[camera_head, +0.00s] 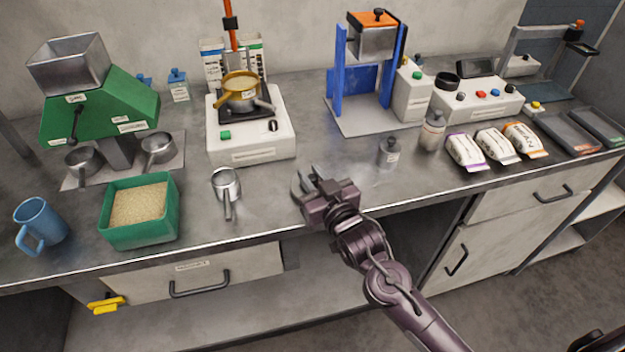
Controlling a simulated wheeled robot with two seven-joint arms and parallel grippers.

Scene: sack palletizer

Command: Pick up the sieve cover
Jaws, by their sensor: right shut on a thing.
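My right gripper (310,183) is above the front part of the steel bench, left of the blue press. It is shut on a thin grey rounded metal piece at its fingertips. This looks like the sieve cover, but the fingers hide much of it and its outline is hard to make out. A brass-coloured round sieve (241,80) sits on the white shaker (250,145) at the back, apart from the gripper.
A steel scoop (227,186) and a green tray of grain (140,237) lie left of the gripper. A small grey jar (389,153) and a blue press frame (338,95) stand to the right. Several labelled packets (495,147) lie further right. The bench's front edge is close.

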